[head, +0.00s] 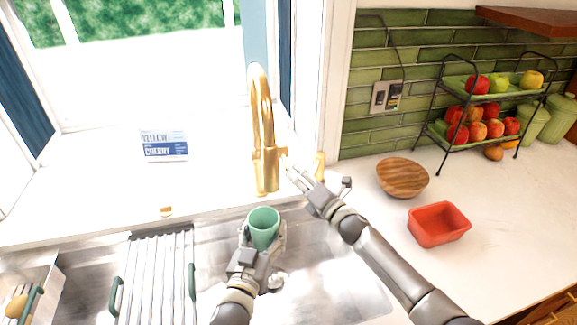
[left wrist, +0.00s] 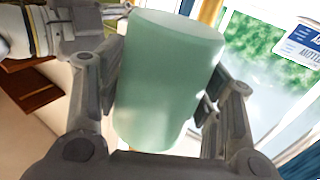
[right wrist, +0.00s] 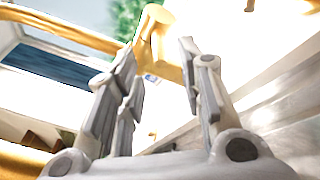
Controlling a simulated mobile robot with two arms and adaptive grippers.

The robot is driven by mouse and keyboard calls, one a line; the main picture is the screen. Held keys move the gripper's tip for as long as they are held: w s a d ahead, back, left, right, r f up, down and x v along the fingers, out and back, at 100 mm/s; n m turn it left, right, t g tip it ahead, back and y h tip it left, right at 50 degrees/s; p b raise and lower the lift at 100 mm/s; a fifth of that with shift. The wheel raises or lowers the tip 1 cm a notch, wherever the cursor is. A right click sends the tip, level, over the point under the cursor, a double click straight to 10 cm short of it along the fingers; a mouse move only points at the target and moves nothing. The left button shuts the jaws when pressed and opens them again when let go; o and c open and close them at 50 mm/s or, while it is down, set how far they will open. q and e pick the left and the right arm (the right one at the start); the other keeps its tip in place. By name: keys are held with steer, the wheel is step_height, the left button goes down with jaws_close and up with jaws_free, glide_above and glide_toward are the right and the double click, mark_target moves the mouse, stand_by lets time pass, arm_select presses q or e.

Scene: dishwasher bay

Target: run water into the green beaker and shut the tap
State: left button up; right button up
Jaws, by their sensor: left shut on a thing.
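The green beaker (head: 263,229) is upright over the sink, with its open top below the gold tap (head: 264,130). My left gripper (head: 264,236) is shut around the beaker's sides; the beaker (left wrist: 168,80) fills the middle of the left wrist view. No water stream is visible, and the inside bottom of the beaker cannot be made out. My right gripper (head: 298,178) is open beside the tap's right side, near its side lever. In the right wrist view the tap's gold body (right wrist: 165,45) shows beyond the parted fingers; contact cannot be told.
The steel sink (head: 340,265) holds a drying rack (head: 158,275) at left. A gold fitting (head: 320,166) stands right of the tap. A wooden bowl (head: 402,178), a red tray (head: 439,225) and a fruit stand (head: 440,100) are on the right counter. A sign (head: 164,145) stands behind the sink.

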mark_target(288, 165)
steer(key=shift+x, duration=3.1)
jaws_close()
